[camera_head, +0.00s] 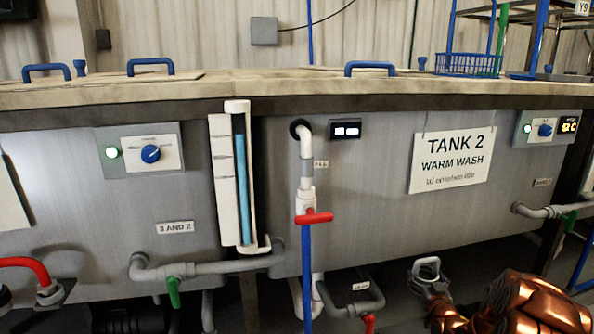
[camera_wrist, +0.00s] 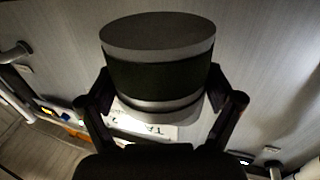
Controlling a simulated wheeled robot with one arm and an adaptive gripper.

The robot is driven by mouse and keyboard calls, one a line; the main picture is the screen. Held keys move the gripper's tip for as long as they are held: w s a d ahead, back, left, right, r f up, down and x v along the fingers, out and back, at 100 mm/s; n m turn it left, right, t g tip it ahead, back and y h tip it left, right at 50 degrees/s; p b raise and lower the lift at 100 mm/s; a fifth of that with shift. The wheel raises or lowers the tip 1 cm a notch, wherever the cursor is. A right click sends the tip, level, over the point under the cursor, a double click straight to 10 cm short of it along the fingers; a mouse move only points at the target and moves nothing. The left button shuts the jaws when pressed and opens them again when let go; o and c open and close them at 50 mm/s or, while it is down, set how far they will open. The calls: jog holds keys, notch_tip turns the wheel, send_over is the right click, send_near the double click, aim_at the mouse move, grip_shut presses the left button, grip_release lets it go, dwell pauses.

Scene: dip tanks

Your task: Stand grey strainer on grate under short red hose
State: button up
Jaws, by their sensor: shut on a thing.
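The grey strainer (camera_wrist: 158,78) is a short cylinder with a flat grey end, a dark band around its middle and a pale ring at the other end. My gripper (camera_wrist: 160,90) is shut on its sides in the wrist view. In the head view my copper-coloured arm is at the bottom right, in front of tank 2. A short red hose (camera_head: 30,263) curves into a grey fitting at the far left, low on the tank front, far from my arm. I cannot make out the grate; the floor under the hose is mostly cut off or dark.
The tank 2 front (camera_head: 375,200) carries the sign (camera_head: 452,160). A pipe with a red valve handle (camera_head: 314,217) and a grey pipe (camera_head: 205,267) with a green handle (camera_head: 173,292) stick out between my arm and the hose. A blue basket (camera_head: 468,64) stands on the tank top.

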jog(key=a+r+y+p, duration=0.1)
jog(key=a+r, duration=2.1)
jog(key=r, duration=0.1)
notch_tip(320, 180, up, 38)
jog(key=p, duration=3.8)
jog(key=shift+w+d+n, duration=0.2)
jog(key=shift+d+n, duration=0.05)
jog(key=shift+n, duration=0.15)
jog(key=shift+f, duration=0.1)
jog(key=shift+a, duration=0.1)
